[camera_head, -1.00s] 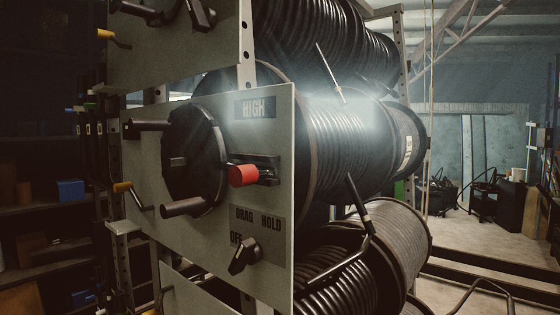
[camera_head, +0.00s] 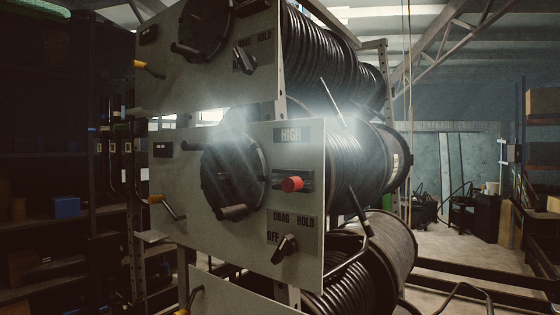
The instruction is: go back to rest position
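Neither of my grippers shows in the head view. A hose reel rack fills the middle, with grey front panels stacked above one another. The middle panel (camera_head: 190,200) carries a black crank wheel (camera_head: 232,177), a red knob (camera_head: 292,184) at a slot under the word HIGH, and a black switch knob (camera_head: 285,249) below the words DRAG, HOLD and OFF. Behind it is a reel of black hose (camera_head: 352,170). The upper panel (camera_head: 150,75) has a similar wheel (camera_head: 205,25) and switch knob (camera_head: 244,60).
Dark shelves with a blue box (camera_head: 66,207) stand at the left. Yellow-handled levers (camera_head: 150,69) stick out at the panels' left edges. A lower hose reel (camera_head: 385,245) sits at the bottom right. Open floor (camera_head: 455,243) lies at the right, with shelving beyond.

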